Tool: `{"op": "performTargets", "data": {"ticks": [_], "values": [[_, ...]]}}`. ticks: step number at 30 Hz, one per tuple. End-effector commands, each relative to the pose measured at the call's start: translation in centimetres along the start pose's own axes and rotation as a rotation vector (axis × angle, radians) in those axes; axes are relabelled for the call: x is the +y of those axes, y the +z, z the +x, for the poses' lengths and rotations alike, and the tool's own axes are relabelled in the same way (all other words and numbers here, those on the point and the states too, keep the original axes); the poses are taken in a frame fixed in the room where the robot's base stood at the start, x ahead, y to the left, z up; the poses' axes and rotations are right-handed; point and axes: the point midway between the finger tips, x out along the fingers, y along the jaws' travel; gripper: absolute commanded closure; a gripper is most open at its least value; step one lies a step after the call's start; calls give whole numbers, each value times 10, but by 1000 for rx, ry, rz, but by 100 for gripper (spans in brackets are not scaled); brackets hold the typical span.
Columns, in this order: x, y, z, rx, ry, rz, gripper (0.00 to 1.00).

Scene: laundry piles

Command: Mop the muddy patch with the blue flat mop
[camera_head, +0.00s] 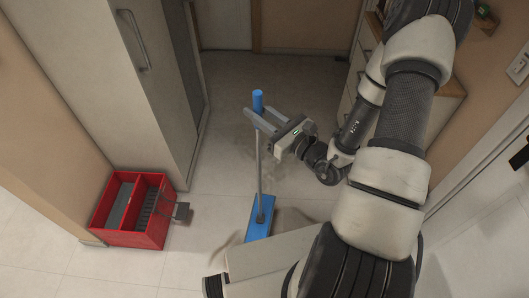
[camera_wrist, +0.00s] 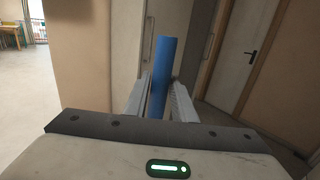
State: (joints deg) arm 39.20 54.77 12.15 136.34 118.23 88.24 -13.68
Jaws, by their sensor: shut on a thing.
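The blue flat mop (camera_head: 260,222) stands nearly upright, its blue flat head on the tiled floor and its grey pole rising to a blue grip. My gripper (camera_head: 264,121) is shut on the pole near the top, just below the end of the blue grip. In the wrist view the blue grip (camera_wrist: 163,75) stands between my two fingers (camera_wrist: 160,97). A brownish muddy patch (camera_head: 289,219) shows on the floor right beside the mop head. My own body and arm hide part of it.
A red two-part bucket (camera_head: 152,239) stands on the floor at the left, beside a tall cabinet (camera_head: 150,80). Drawers (camera_head: 352,85) and a wooden top stand at the right behind my arm. The floor between is clear.

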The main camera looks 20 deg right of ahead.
Motion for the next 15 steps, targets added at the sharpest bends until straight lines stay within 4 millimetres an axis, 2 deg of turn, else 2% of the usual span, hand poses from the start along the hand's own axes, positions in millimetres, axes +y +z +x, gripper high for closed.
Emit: {"op": "performTargets", "data": {"ticks": [1, 3, 9, 15], "values": [[-2, -33, 1, -4, 11, -1, 100], [-4, -58, 4, -7, 29, 2, 100], [-9, -123, 9, -10, 81, 3, 100], [-13, -169, 14, -8, 120, 1, 100]]}}
